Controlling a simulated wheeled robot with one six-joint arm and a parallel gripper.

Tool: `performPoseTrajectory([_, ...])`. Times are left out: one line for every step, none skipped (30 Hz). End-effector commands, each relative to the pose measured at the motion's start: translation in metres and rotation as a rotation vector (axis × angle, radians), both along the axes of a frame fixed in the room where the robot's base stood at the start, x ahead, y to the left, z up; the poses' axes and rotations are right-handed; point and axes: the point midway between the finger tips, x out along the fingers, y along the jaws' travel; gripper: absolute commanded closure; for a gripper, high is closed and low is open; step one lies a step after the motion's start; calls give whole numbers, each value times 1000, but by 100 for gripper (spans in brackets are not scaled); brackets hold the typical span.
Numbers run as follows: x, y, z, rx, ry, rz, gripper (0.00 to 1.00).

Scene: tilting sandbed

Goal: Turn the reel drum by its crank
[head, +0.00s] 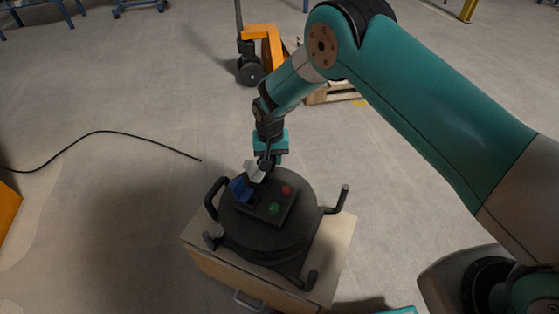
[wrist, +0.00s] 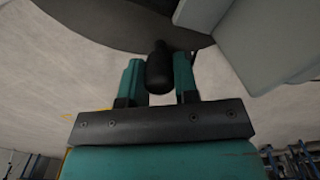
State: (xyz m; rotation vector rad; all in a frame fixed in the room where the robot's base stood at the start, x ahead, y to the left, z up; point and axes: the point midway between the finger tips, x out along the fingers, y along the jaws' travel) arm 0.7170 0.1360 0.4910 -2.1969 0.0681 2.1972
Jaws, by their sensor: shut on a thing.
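The reel drum (head: 245,232) is a dark round body on a wooden cabinet. My gripper (head: 266,163) points down at the drum's far edge. In the wrist view its two teal fingers (wrist: 158,80) are shut on a dark rounded grip (wrist: 158,66), which appears to be the crank's handle. The grip stands between the fingers, with the drum's dark edge (wrist: 105,25) behind it. In the head view the grip is largely hidden by my gripper and a pale grey piece (head: 254,171), so how it joins the drum cannot be told.
A dark box with a red button (head: 286,190) and a green button (head: 274,209) sits on top, beside a blue piece (head: 240,188). Bars stick out from the drum's sides, one ending at right (head: 344,192). A cable (head: 120,133) lies left; a pallet jack (head: 262,50) stands behind.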

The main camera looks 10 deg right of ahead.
Motion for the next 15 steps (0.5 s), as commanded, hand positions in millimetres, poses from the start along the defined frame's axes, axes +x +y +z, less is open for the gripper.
performPoseTrajectory([0, 4, -1, 0, 0, 27, 100])
performPoseTrajectory([1, 6, -1, 0, -1, 41, 100])
performPoseTrajectory([1, 8, -1, 0, -1, 60, 100])
performPoseTrajectory([1, 9, -1, 0, 1, 72, 100])
performPoseTrajectory([1, 10, -1, 0, 1, 83, 100])
performPoseTrajectory([1, 12, -1, -1, 1, 97, 100])
performPoseTrajectory([1, 13, 0, -1, 1, 105, 100])
performPoseTrajectory([1, 14, 0, -1, 1, 113, 100])
performPoseTrajectory([2, 15, 0, -1, 1, 122, 100])
performPoseTrajectory([2, 15, 0, 0, 1, 128, 100])
performPoseTrajectory([2, 16, 0, 0, 1, 133, 100])
performPoseTrajectory([2, 17, 0, 0, 1, 138, 100])
performPoseTrajectory([2, 17, 0, 0, 1, 140, 100])
performPoseTrajectory([2, 17, 0, 0, 1, 142, 100])
performPoseTrajectory([2, 17, 0, 0, 1, 144, 100])
